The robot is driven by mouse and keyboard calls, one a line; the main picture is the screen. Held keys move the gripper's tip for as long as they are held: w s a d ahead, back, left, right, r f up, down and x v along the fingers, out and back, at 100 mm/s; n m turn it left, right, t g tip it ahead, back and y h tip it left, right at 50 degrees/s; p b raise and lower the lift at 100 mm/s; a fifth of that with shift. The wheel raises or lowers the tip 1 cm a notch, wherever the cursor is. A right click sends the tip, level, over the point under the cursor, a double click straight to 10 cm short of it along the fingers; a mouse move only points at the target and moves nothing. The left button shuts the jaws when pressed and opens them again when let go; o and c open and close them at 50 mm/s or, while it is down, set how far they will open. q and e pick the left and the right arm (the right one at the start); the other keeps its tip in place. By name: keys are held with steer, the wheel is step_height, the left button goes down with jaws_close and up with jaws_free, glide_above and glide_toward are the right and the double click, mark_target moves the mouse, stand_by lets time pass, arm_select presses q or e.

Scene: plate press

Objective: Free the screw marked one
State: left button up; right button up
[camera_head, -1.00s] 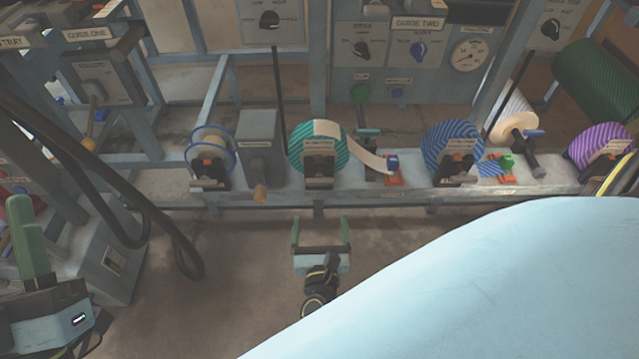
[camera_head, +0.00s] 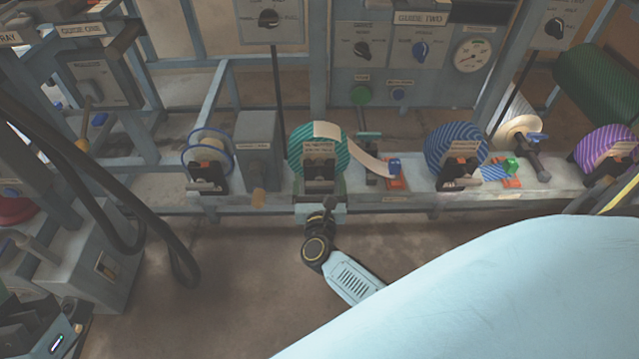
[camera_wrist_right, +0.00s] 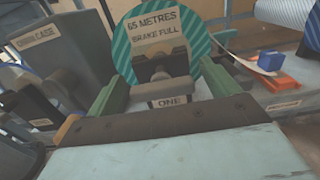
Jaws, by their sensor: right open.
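The screw marked one (camera_wrist_right: 160,68) is a dark block-shaped head on a grey stem, above a small "ONE" label (camera_wrist_right: 168,102) in the right wrist view. It stands in front of a teal striped roll (camera_wrist_right: 190,22) tagged "65 METRES BRAKE FULL". My right gripper (camera_wrist_right: 163,76) is open, with one green finger on each side of the screw; I see no contact. In the head view my right gripper (camera_head: 320,192) is at the bench front below the striped roll (camera_head: 335,137), and its fingers are hard to make out. My left gripper (camera_head: 12,318) is partly cut off at the lower left edge.
A grey case (camera_head: 258,140) and a blue-rimmed spool (camera_head: 208,150) stand left of the roll. A blue clip on an orange base (camera_head: 396,172) and a blue striped roll (camera_head: 455,148) are to its right. Black cables (camera_head: 125,215) hang at left.

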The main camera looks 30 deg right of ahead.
steer(key=c, duration=1)
